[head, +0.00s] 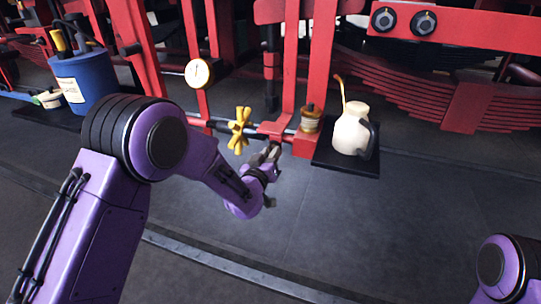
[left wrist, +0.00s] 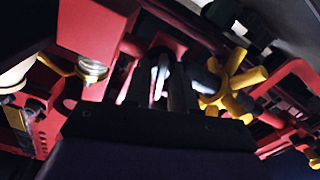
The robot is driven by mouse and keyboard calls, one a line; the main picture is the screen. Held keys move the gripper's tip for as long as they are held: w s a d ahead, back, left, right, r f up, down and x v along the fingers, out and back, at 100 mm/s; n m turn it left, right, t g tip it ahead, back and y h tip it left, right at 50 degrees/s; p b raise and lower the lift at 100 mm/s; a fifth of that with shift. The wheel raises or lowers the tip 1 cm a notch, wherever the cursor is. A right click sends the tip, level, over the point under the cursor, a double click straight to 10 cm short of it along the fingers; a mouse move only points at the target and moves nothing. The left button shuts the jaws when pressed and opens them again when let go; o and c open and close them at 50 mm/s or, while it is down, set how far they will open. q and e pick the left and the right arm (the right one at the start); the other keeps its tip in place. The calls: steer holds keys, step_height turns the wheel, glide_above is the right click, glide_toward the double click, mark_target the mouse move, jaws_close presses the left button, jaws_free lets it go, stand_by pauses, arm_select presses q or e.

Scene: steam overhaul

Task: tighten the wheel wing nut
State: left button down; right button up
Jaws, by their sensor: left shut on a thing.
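A yellow knob with several thick arms (head: 239,130) sits on a horizontal rod low on the red frame. It also shows right of the fingers in the left wrist view (left wrist: 230,84). My left gripper (head: 266,155) is just right of and below this knob, at a red bracket (head: 275,130). Its fingers (left wrist: 164,85) are shut on a small pale metal piece (left wrist: 162,72), mostly hidden between them. I cannot tell whether this piece is the wheel wing nut. The yellow knob is outside the fingers. My right gripper is out of view.
A round gauge (head: 198,73) is at upper left, a blue bucket (head: 84,82) farther left. The floor in front is clear.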

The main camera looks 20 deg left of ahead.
arm_select(q)
steer(key=shift+m, duration=1.3)
stand_by(0.4)
steer(key=c, duration=1.2)
jaws_free()
steer(key=shift+c, duration=0.2)
steer(key=s+b, duration=0.1)
steer(key=s, duration=0.9)
steer(key=shift+s+a, duration=0.15)
steer(key=shift+s, duration=0.15)
